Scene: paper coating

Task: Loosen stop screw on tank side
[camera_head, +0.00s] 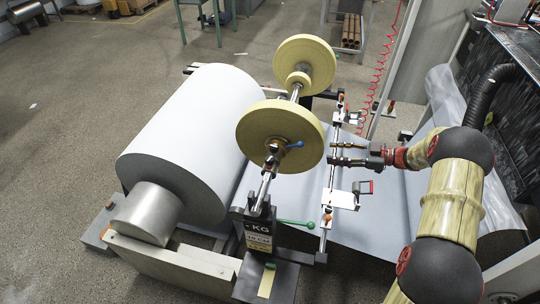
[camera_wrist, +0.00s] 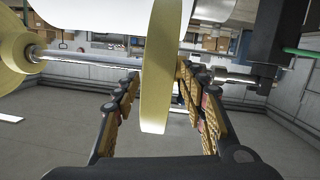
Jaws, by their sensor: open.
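Two yellow discs sit apart on a metal shaft (camera_head: 295,92): a near disc (camera_head: 268,128) and a far disc (camera_head: 304,55). A small blue lever (camera_head: 295,145) shows beside the near disc, close to the shaft. I cannot tell for sure which part is the stop screw. My gripper (camera_head: 334,154) is open and empty, to the right of the near disc, fingers pointing left. In the wrist view the near disc (camera_wrist: 156,70) stands edge-on, in line with the gap between my fingers (camera_wrist: 160,80). Whether they touch it is unclear. The blue lever is not distinguishable there.
A large grey paper roll (camera_head: 190,135) lies left of the discs, its sheet (camera_head: 300,200) running right beneath my arm. A rail (camera_head: 331,185) with clamps crosses near my gripper. A black stand (camera_head: 258,232) and green-knobbed lever (camera_head: 295,223) are in front. Floor is open at left.

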